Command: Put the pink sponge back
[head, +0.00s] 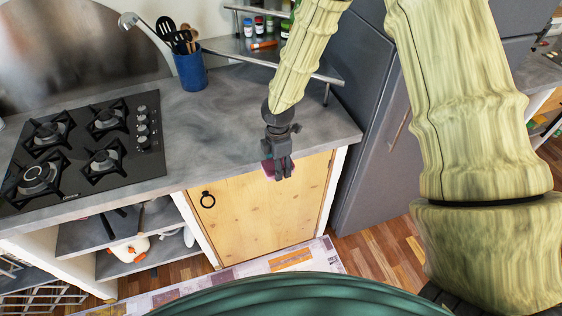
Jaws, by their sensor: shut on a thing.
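My gripper (279,166) points down in the head view, in front of the counter's front edge and the wooden cabinet door (250,205). It is shut on the pink sponge (268,170). Only a small pink-red part of the sponge shows at the left of the fingers; the rest is hidden behind them. The sponge appears against the top of the door, just below the grey countertop (225,125). I cannot tell its exact distance from the counter edge.
A black gas hob (85,145) lies at left on the counter. A blue utensil pot (190,70) stands at the back. A raised shelf (262,48) with spice jars is behind my arm. A grey fridge (375,125) stands right. The counter between hob and gripper is clear.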

